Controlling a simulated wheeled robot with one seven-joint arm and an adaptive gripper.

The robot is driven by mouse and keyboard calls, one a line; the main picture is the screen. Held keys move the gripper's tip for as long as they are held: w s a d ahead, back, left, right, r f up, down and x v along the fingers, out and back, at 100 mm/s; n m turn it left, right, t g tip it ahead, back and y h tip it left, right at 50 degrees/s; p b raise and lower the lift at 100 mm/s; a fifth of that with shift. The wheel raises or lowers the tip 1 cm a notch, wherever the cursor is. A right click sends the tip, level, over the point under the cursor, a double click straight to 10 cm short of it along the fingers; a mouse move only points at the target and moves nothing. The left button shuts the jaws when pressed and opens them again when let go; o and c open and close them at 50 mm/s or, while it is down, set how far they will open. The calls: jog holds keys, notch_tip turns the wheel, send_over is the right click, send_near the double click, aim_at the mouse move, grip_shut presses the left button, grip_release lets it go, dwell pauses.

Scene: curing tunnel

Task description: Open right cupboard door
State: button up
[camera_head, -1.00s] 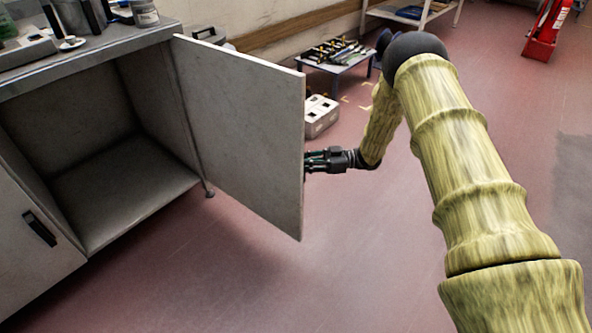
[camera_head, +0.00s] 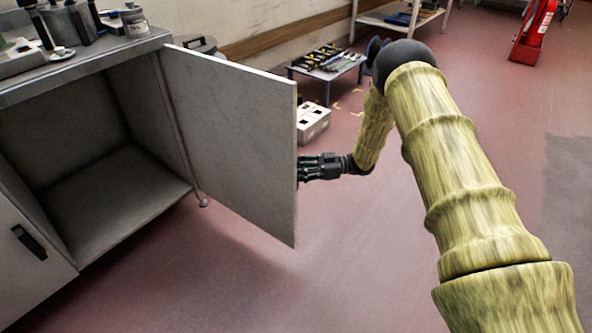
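The right cupboard door (camera_head: 232,140) is a grey panel standing wide open, swung out from the right side of the cupboard (camera_head: 95,82). The cupboard's inside is bare where it shows. My gripper (camera_head: 303,168) is at the door's free edge, reaching in from the right on its outer side. The fingertips are partly hidden behind the door panel. The door's handle is not visible, so I cannot tell whether the fingers hold it. The left door (camera_head: 40,262) is shut and has a black handle (camera_head: 29,242).
Jars and equipment stand on the worktop (camera_head: 110,58). Behind the door are a white box (camera_head: 313,124) on the floor and a low table (camera_head: 328,74) with tools. A red extinguisher stand (camera_head: 533,35) is at the back right. The red floor in front is clear.

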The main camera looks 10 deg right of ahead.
jog(key=s+d, duration=0.1)
jog(key=d, duration=1)
jog(key=shift+d, duration=0.35)
jog(key=shift+s, duration=0.1)
